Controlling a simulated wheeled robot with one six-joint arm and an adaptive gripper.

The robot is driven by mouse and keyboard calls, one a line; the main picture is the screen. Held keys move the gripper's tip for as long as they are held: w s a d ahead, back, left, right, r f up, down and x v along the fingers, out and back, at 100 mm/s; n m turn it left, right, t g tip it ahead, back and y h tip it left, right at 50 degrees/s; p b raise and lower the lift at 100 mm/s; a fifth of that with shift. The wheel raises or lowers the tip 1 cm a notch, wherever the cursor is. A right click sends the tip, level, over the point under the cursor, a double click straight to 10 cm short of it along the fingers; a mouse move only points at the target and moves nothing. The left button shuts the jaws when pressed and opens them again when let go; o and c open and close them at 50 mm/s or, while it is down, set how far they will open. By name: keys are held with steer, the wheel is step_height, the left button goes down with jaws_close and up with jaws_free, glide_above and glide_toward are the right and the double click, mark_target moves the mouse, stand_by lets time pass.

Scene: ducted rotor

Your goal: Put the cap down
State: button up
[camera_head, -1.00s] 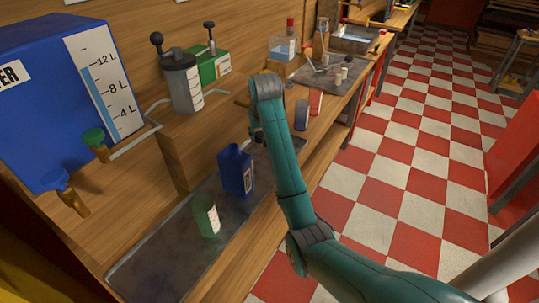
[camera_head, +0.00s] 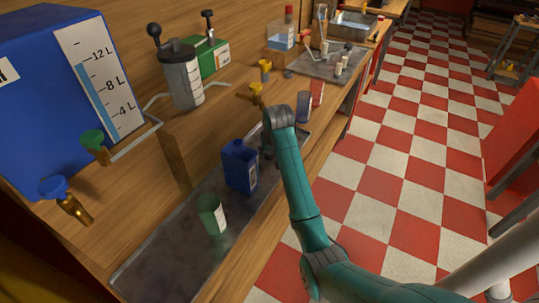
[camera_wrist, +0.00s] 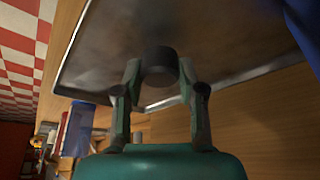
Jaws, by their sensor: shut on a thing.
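A dark round cap (camera_wrist: 160,60) sits between the fingertips of my gripper (camera_wrist: 160,72) in the wrist view. My gripper is shut on it and holds it over the metal tray (camera_wrist: 110,40); I cannot tell whether the cap touches the tray. In the head view my gripper (camera_head: 266,151) is mostly hidden by my teal wrist, just right of the blue bottle (camera_head: 239,168), near the tray's far end. The cap cannot be made out in that view. The tray's bare near part (camera_head: 160,250) also shows there.
A blue tank (camera_head: 50,80) with taps is at the left. The near tray is clear.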

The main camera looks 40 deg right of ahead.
steer(key=shift+f, duration=0.8)
steer(key=o, duration=0.7)
steer(key=shift+f, duration=0.15)
steer(key=shift+o, duration=0.2)
steer(key=v, duration=1.2)
